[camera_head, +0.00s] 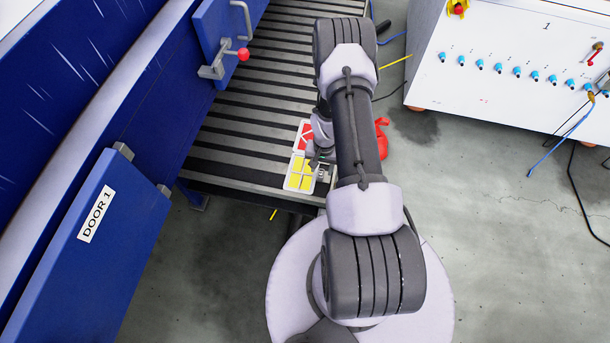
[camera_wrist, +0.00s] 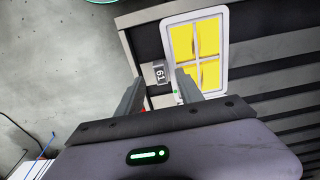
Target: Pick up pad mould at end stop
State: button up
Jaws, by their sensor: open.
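The pad mould (camera_head: 293,183) is a white-framed tray with yellow panels, lying at the near end of the roller conveyor. In the wrist view the mould (camera_wrist: 197,13) lies ahead of and to the right of my fingers. My gripper (camera_wrist: 158,77) is open with nothing held. The right finger overlaps the mould's lower corner in the picture; I cannot tell whether it touches. In the head view my arm hides most of the gripper (camera_head: 322,165).
A red-and-white piece (camera_head: 305,132) lies just behind the mould. The conveyor (camera_head: 235,155) runs back beside a blue machine (camera_head: 150,90) with an open-looking door 1 (camera_head: 100,240). A red object (camera_head: 381,139) shows right of my arm. A white cabinet (camera_head: 500,85) with blue fittings stands at right.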

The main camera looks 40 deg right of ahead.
aim_at(321, 173)
notch_tip(321, 173, down, 3)
jog(key=shift+f+b, duration=0.1)
jog(key=shift+b, duration=0.25)
jog(key=shift+r, duration=0.2)
jog(key=shift+c, duration=0.4)
grip_shut()
dwell(0.5)
